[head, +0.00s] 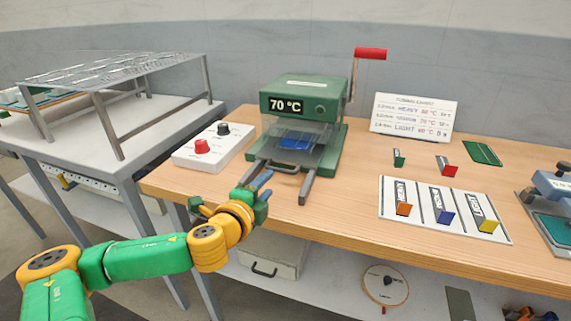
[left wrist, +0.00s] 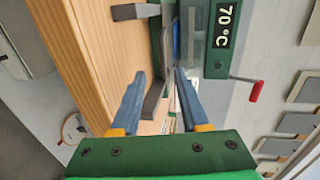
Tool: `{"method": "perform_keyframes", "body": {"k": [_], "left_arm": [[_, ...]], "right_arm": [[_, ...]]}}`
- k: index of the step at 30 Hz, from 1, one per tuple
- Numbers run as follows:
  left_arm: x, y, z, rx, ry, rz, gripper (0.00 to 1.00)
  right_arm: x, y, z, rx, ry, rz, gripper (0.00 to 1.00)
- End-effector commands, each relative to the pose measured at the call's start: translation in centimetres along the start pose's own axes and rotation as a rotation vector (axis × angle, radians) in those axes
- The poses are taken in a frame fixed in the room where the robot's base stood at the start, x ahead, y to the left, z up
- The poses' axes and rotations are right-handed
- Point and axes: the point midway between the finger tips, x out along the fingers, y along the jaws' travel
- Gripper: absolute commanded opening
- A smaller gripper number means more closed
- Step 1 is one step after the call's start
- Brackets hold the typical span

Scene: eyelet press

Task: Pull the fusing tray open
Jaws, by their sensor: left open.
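The green fusing press (head: 304,97) stands on the wooden bench with its display reading 70 °C. Its fusing tray shows low in the front opening, with a blue piece (head: 294,141) inside; much of the tray is behind a see-through guard. Two dark grey arms stick out at the front, the right one (head: 308,187) in plain sight, the left one partly behind my gripper. My left gripper (head: 262,181) is open at the left arm. In the left wrist view, a grey arm (left wrist: 154,98) lies between the blue fingers (left wrist: 160,75), with gaps beside it. My right gripper is not in view.
A white control box (head: 213,146) with a red and a black knob stands left of the press. A red-handled lever (head: 370,54) rises at its right. A white board (head: 444,209) with coloured pieces lies to the right. Bench front is clear between.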

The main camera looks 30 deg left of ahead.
Motion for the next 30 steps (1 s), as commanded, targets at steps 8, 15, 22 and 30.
{"method": "perform_keyframes", "body": {"k": [8, 15, 22, 30], "left_arm": [[3.2, -0.3, 0.0, -0.004, -0.002, -0.003, 0.45], [6.5, -0.1, 0.0, 0.0, -0.001, -0.001, 0.45], [7.1, 0.0, -0.1, 0.003, 0.001, 0.0, 0.45], [7.0, 0.0, 0.0, 0.003, 0.001, 0.0, 0.04]], "right_arm": [[-0.8, 0.0, 0.1, 0.0, -0.004, -0.001, 0.5], [-1.2, -0.1, 0.3, 0.0, -0.008, -0.001, 0.5], [-1.2, 0.0, 0.3, 0.0, -0.008, -0.001, 0.5], [-1.2, 0.0, 0.2, 0.0, -0.007, -0.001, 0.5]]}}
